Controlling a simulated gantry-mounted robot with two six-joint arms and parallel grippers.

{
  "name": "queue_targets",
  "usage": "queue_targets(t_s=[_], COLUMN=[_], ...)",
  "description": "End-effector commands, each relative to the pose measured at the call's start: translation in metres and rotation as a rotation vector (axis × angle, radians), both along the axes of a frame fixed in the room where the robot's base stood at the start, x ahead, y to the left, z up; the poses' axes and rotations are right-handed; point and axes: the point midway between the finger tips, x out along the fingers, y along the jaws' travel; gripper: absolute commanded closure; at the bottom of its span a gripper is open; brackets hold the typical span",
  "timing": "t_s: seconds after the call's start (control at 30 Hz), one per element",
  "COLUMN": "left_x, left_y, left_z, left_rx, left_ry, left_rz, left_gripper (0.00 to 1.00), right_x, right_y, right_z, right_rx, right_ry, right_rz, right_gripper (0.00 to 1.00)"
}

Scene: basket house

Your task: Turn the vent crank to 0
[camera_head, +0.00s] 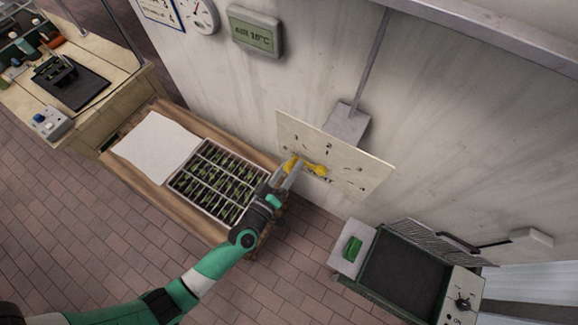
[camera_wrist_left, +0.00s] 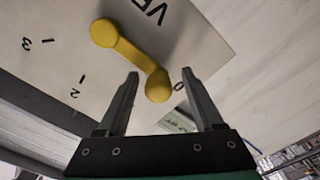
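The yellow vent crank (camera_head: 318,169) sits on a pale dial plate (camera_head: 365,178) on the wall. In the left wrist view the crank (camera_wrist_left: 131,53) runs from a round end at upper left to a knob near the "0" mark; whether it points exactly at 0 I cannot tell. Marks 3 and 2 show on the plate (camera_wrist_left: 50,65) to the left. My left gripper (camera_head: 291,168) is at the knob end. In the wrist view its fingers (camera_wrist_left: 159,73) are apart, with the knob between them and gaps on both sides. My right gripper is out of view.
A seedling tray (camera_head: 215,180) and a white sheet (camera_head: 158,147) lie on a wooden bench below the plate. A dark open-lidded unit (camera_head: 402,275) stands at lower right. A display (camera_head: 255,33) hangs on the wall. A cream workbench (camera_head: 110,95) is at upper left.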

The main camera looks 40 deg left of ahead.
Motion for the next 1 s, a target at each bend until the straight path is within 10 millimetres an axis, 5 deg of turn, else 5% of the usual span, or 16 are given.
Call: queue_targets(t_s=[0.27, 0.7, 1.0], left_x=[-0.006, -0.098, -0.116], left_y=[-0.001, -0.012, -0.013], left_z=[0.001, 0.001, 0.001], left_rx=[0.001, 0.001, 0.000], left_ry=[0.000, 0.002, -0.001], left_rz=[0.000, -0.004, 0.000], left_gripper=[0.32, 0.32, 0.32], right_x=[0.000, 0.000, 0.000], right_y=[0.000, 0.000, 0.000], right_z=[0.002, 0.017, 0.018], right_rx=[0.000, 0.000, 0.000], right_ry=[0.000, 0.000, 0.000], right_rz=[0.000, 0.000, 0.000], right_gripper=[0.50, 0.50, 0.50])
